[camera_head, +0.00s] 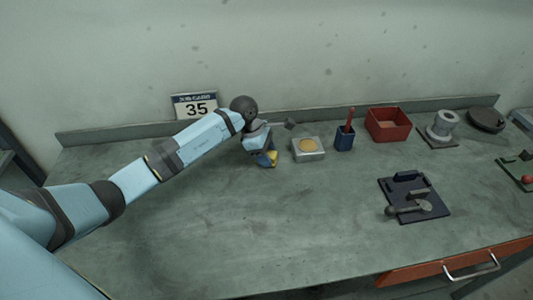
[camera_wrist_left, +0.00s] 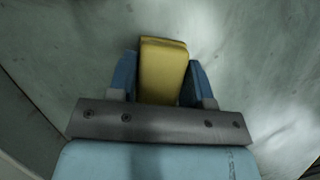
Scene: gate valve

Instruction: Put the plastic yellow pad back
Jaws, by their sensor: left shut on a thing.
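The yellow pad (camera_wrist_left: 163,70) is a block with rounded edges, held between the two blue fingers of my left gripper (camera_wrist_left: 162,82) in the left wrist view. In the head view the left gripper (camera_head: 266,158) points down over the back of the bench, left of centre. Only a small part of the yellow pad (camera_head: 271,155) shows there at the fingertips. I cannot tell from these views whether the pad touches the bench. My right gripper is not in view.
Right of the gripper stands a pale box with a round yellow top (camera_head: 308,146). The front left bench (camera_head: 230,225) is clear.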

